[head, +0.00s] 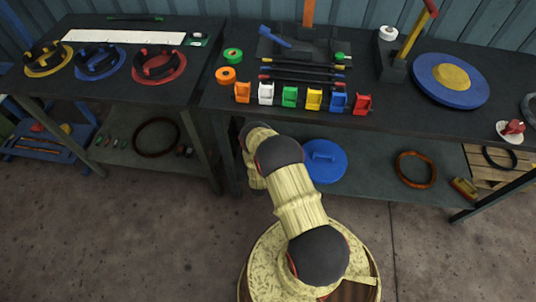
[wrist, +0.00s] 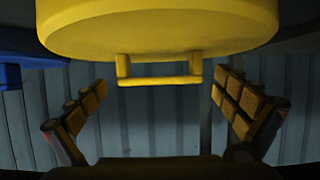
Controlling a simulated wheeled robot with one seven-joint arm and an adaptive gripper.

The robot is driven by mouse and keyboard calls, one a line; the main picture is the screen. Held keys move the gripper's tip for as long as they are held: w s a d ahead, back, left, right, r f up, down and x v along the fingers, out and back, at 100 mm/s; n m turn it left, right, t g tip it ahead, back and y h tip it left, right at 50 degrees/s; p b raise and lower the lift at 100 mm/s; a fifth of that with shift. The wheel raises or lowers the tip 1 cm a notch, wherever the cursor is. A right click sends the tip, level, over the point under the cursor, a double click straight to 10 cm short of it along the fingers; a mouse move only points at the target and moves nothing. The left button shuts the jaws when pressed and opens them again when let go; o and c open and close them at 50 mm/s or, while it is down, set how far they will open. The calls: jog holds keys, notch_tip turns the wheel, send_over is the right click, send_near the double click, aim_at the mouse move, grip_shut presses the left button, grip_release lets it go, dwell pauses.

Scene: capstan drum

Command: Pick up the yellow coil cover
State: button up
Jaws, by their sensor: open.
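The yellow coil cover (wrist: 160,28) fills the top of the wrist view. It is a thick round disc with a yellow bar handle (wrist: 160,81) that points toward the middle of the picture. My gripper (wrist: 158,97) is open, with one finger on each side of the handle and clear gaps between. Neither finger visibly touches the handle. In the head view my arm reaches to the bench's front edge; my gripper and this cover are hidden there.
A blue coil cover (head: 325,160) lies on the lower shelf; a blue edge (wrist: 30,72) shows left of the yellow cover in the wrist view. The bench top (head: 420,118) overhangs the shelf. Coloured clips line its front. A brown ring (head: 415,169) lies farther right.

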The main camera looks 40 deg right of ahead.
jog(key=b+x, duration=0.1)
jog(key=x, duration=0.1)
jog(key=shift+w+d+f, duration=0.15)
jog(key=shift+d+f, duration=0.1)
jog(key=shift+r, duration=0.1)
jog(key=c, duration=1)
